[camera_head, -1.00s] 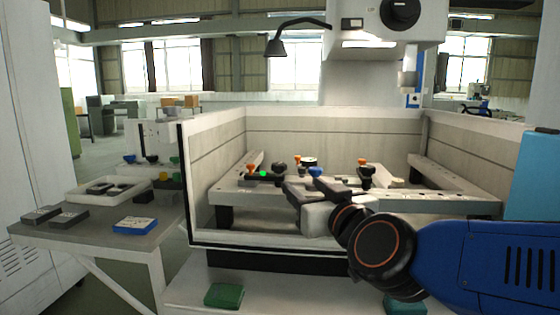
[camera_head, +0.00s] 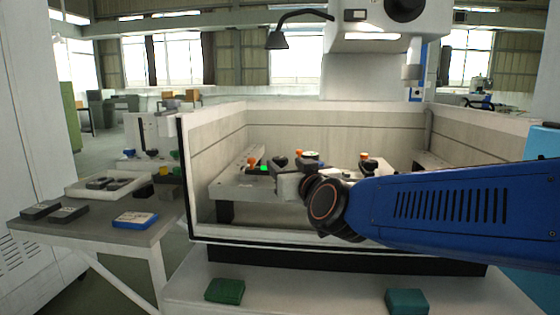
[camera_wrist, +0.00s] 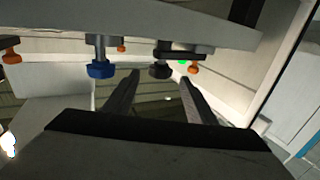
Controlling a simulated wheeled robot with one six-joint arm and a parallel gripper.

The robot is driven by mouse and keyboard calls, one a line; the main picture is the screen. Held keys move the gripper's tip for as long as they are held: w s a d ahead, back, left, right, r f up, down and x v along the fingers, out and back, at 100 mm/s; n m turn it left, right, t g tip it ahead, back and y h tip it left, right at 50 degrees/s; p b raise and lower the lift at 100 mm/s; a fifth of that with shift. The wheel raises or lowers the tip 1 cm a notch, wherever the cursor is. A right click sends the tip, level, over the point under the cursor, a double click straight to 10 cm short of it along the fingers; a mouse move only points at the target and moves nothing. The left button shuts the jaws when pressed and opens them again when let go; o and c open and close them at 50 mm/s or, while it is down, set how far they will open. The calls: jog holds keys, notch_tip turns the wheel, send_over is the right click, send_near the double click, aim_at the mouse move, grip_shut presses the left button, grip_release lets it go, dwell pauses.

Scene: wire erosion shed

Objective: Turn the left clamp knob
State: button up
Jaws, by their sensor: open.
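The left clamp (camera_head: 257,170) sits on the left part of the machine table. It has an orange-topped part (camera_head: 252,161), a bright green spot (camera_head: 264,168) and a black knob (camera_head: 280,161). In the wrist view, which looks inverted, the fingers (camera_wrist: 158,78) are open and empty. The black knob (camera_wrist: 160,71) appears ahead, between the fingertips in the picture; I cannot tell whether it is between them in depth. The orange part (camera_wrist: 193,69) is right of them.
A blue knob (camera_wrist: 100,70) hangs left of the fingers in the wrist view; my arm hides it in the head view. The right clamp (camera_head: 367,166) stands behind my arm. Tank walls (camera_head: 215,145) surround the table. A side table (camera_head: 105,232) holds blocks and a tray.

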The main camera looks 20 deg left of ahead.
aim_at(282, 162)
jog(key=shift+x, duration=2.9)
jog(key=shift+c, duration=0.6)
jog(key=c, duration=0.9)
